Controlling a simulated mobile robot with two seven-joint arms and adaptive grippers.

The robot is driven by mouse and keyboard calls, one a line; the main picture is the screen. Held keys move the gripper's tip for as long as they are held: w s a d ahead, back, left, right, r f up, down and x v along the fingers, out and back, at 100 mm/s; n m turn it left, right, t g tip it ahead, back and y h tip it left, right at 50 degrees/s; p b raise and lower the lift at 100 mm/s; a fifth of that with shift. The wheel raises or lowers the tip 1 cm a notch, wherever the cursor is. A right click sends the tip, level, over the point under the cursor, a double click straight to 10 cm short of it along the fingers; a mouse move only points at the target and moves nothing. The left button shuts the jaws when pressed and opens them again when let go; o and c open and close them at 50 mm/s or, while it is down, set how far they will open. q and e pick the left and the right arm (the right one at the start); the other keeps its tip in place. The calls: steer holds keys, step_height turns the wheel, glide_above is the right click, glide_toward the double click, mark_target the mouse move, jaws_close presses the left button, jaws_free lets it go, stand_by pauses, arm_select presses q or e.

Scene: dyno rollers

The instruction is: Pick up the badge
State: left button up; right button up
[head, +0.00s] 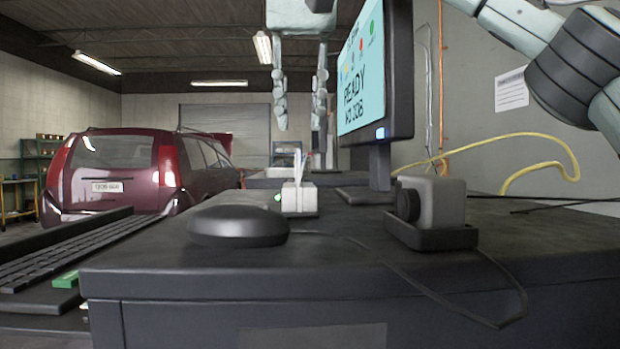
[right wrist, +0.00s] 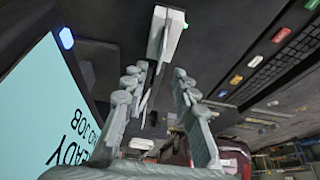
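A small white reader box (head: 299,199) with a green light stands on the dark cabinet top, left of the monitor. A thin pale card, seemingly the badge (head: 298,166), stands upright at it, seen nearly edge-on. My right gripper (head: 300,126) points down above the card, open and empty, its fingertips above the card's top in the head view. In the right wrist view the white box (right wrist: 166,30) lies beyond the open fingers (right wrist: 157,74). A thin strip, probably the badge (right wrist: 147,94), shows edge-on between them. My left gripper is not in view.
A monitor (head: 376,75) stands close right of the gripper. A black mouse (head: 238,226) and a grey boxed device (head: 432,203) with cables are nearer. A keyboard (head: 75,247) lies left. A maroon car (head: 120,172) is far behind.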

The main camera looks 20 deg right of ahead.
mark_target(299, 156)
steer(key=x, duration=0.7)
steer(key=shift+s+f, duration=0.15)
steer(key=shift+c, duration=0.4)
jaws_close()
